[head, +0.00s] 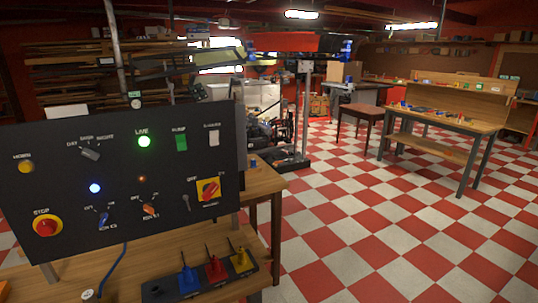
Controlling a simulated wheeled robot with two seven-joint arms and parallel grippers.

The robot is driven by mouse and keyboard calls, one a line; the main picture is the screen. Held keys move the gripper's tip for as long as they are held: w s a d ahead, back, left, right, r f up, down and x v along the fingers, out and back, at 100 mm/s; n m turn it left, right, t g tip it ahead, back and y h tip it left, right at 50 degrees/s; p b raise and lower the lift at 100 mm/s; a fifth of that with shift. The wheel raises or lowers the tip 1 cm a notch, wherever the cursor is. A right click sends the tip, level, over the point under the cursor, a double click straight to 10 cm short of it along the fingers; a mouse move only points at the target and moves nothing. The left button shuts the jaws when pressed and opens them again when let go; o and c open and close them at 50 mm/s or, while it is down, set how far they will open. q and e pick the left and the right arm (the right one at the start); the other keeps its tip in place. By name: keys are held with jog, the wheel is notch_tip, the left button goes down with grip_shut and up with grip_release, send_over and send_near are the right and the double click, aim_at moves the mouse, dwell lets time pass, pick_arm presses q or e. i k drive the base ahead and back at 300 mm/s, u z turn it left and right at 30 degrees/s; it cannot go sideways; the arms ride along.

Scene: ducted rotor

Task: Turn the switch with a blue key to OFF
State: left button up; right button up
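A dark control panel (60,165) stands at the left, tilted in view. Low on it is a switch with a blue key (103,219), beside a switch with an orange key (150,209) to its right. The blue key looks roughly upright with a slight tilt. Its small labels are too blurred to read surely, so I cannot tell its setting. A blue lamp (95,188) is lit above it. Neither of my grippers is in view.
The panel also has a red stop button (46,225) and a red-yellow rotary switch (208,189). A dark tray (163,291) with blue, red and yellow pieces stands on the wooden bench (140,258) below. A blue cable (108,275) hangs there. Checkered floor (350,240) is clear at right.

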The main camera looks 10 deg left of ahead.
aim_at(103, 216)
jog(key=u, duration=1.25)
